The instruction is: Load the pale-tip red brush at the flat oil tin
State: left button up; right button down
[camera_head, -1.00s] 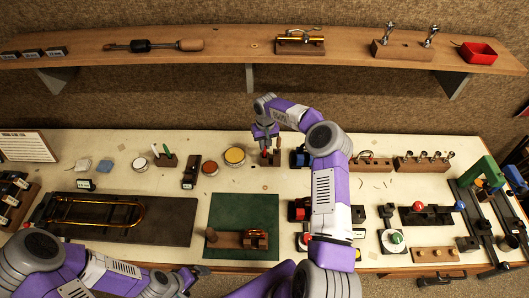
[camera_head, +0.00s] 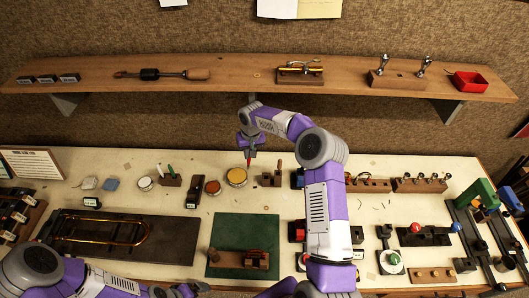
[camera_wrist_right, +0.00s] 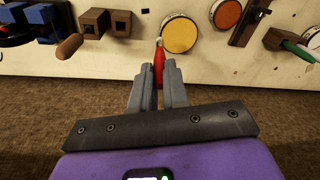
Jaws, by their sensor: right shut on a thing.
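My right gripper (camera_head: 250,150) is shut on the red brush (camera_wrist_right: 159,66). The brush hangs tip down, and its pale tip shows in the right wrist view. In the head view the brush (camera_head: 249,163) is just right of and above the wide tin with yellow contents (camera_head: 236,177). This tin (camera_wrist_right: 180,34) is beside the tip in the wrist view; the tip looks apart from it. A smaller tin with orange-red contents (camera_head: 214,187) and one with whitish contents (camera_head: 145,183) stand further left. No label shows which is the oil tin. My left gripper (camera_head: 182,290) is at the bottom edge, its jaws unclear.
A wooden holder block (camera_head: 268,180) with a wooden-handled tool stands right of the yellow tin. A dark stand (camera_head: 195,190) is between the smaller tins. A green mat (camera_head: 230,232) lies in front. The shelf (camera_head: 225,88) runs behind my right arm.

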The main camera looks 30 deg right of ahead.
jog(key=w+a+t+y, duration=0.1)
jog(key=w+a+t, duration=0.1)
jog(key=a, duration=1.2)
notch_tip(320, 180, down, 7)
jog(key=b, duration=0.3)
jog(key=shift+r, duration=0.15)
jog(key=shift+w+f+b, duration=0.1)
jog(key=shift+f+b, duration=0.5)
jog(key=shift+b, duration=0.05)
jog(key=shift+s+f+b, duration=0.15)
jog(key=shift+s+b, duration=0.05)
jog(key=shift+b, duration=0.15)
dwell(1.8)
notch_tip(320, 180, up, 7)
jog(key=p, duration=0.3)
jog(key=shift+w, duration=0.15)
dwell(0.4)
dwell(0.7)
